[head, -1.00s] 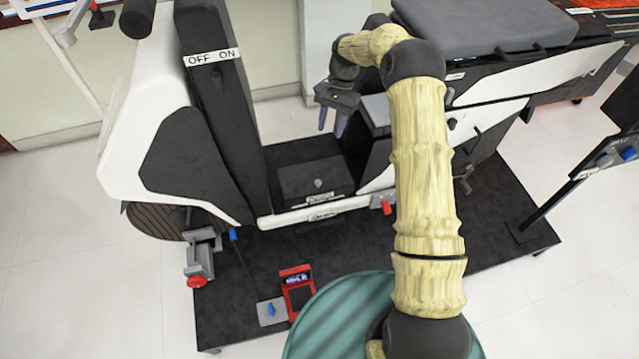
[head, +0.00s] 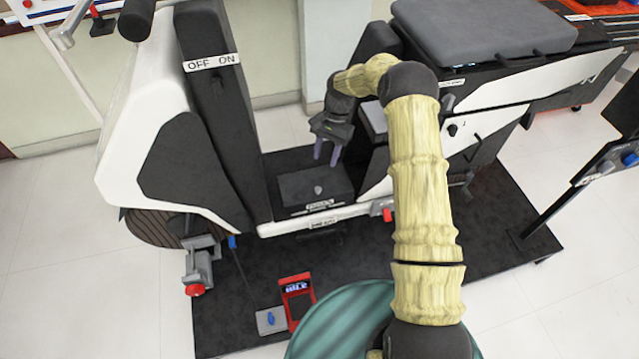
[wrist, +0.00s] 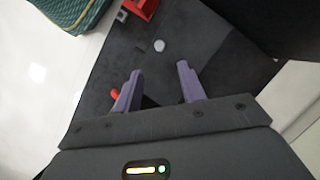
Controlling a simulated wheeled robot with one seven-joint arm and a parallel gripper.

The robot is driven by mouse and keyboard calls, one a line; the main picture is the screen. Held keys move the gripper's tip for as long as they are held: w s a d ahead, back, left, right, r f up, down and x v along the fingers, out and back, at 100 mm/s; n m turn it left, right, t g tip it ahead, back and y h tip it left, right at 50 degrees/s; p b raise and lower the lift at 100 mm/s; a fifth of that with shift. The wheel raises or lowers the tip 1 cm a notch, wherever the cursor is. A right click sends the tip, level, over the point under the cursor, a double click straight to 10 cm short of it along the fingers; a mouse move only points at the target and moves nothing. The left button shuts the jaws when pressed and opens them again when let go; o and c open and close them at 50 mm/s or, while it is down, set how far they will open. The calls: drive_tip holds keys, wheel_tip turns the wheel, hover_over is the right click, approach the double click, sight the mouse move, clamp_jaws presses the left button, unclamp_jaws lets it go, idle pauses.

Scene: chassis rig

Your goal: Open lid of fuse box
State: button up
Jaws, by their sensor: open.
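The fuse box (head: 296,186) is a black box on the scooter's low floor section, between the front column and the seat body. Its lid looks closed and carries a small grey knob (head: 318,190). In the wrist view the knob (wrist: 159,45) shows as a pale round spot ahead of the fingertips, roughly between them. My gripper (head: 327,158) is above the back right part of the box, pointing down, with purple fingers apart and nothing between them. It also shows in the wrist view (wrist: 159,70). The fingers look apart from the knob.
The black front column (head: 215,120) with an OFF/ON label stands left of the box. The seat body (head: 480,40) rises on the right. A red-framed meter (head: 297,290) lies on the dark mat (head: 240,325) in front.

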sight(318, 189)
drive_tip(key=x, duration=1)
drive_tip(key=shift+s+a+f, duration=0.15)
drive_tip(key=shift+f, duration=0.1)
clamp_jaws()
